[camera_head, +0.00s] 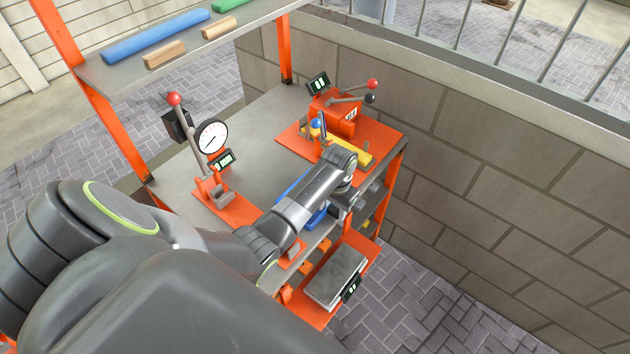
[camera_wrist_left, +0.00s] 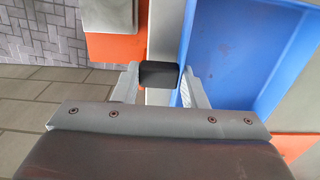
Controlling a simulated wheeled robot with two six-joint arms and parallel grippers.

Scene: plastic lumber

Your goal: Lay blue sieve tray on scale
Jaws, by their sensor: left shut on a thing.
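The blue sieve tray (camera_head: 312,213) lies at the front edge of the bench, mostly hidden behind my left arm. In the left wrist view the tray (camera_wrist_left: 245,60) fills the upper right. My left gripper (camera_head: 362,195) is at the tray's side. In the wrist view its fingers (camera_wrist_left: 161,88) are closed on a black block (camera_wrist_left: 160,74) at the tray's edge, which looks like its grip. The join to the tray is not clear. The scale (camera_head: 335,274), a grey plate on an orange base with a small display, sits lower, in front of the bench, and its plate looks empty. My right gripper is not in view.
A dial gauge stand (camera_head: 212,136) with a red-knobbed lever stands on the bench's left. An orange machine (camera_head: 340,115) with levers and a yellow bar (camera_head: 348,148) stands at the back. A block wall (camera_head: 500,170) closes the right side. An upper shelf holds blue, tan and green bars.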

